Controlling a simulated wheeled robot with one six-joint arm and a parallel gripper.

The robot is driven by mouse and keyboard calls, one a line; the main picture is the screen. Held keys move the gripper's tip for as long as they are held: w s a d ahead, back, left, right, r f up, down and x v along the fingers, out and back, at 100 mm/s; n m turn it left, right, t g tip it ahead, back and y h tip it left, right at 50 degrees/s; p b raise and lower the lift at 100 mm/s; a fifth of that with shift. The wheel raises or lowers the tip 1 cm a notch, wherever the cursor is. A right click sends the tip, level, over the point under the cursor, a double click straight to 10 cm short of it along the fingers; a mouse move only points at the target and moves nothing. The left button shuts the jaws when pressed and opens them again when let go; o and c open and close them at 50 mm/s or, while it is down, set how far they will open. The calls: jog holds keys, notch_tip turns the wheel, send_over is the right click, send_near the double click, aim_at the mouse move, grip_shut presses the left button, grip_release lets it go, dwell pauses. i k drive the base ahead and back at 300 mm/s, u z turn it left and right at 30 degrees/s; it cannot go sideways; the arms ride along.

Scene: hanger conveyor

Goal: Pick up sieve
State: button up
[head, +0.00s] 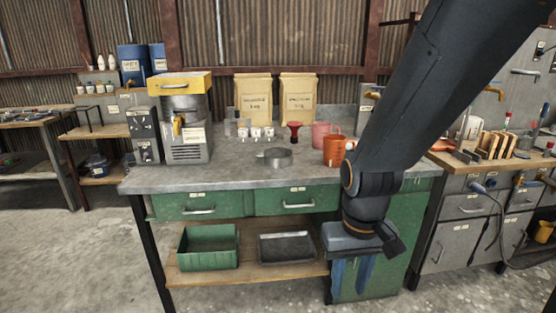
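A round, shallow grey metal pan (276,159) with a short handle, which looks like the sieve, sits on the grey workbench top (225,178) near its middle. Its mesh is too small to make out. My gripper (352,280) hangs pointing down in front of the bench's right part, below the top's level and to the right of the sieve. Its two blue fingers are apart with nothing visible between them. My arm hides part of the bench's right end.
An orange mug (335,151), a pink cup (321,136) and a red funnel (294,131) stand right of and behind the sieve. Paper bags (253,99) stand at the back. A yellow-topped machine (184,117) stands left. The bench top's front left is clear.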

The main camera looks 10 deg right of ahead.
aim_at(278, 157)
jog(key=u, duration=0.3)
jog(key=k, duration=0.3)
jog(key=z, duration=0.75)
jog(key=i, duration=1.45)
jog(key=u, duration=1.15)
jog(key=i, duration=0.75)
jog(key=u, duration=0.05)
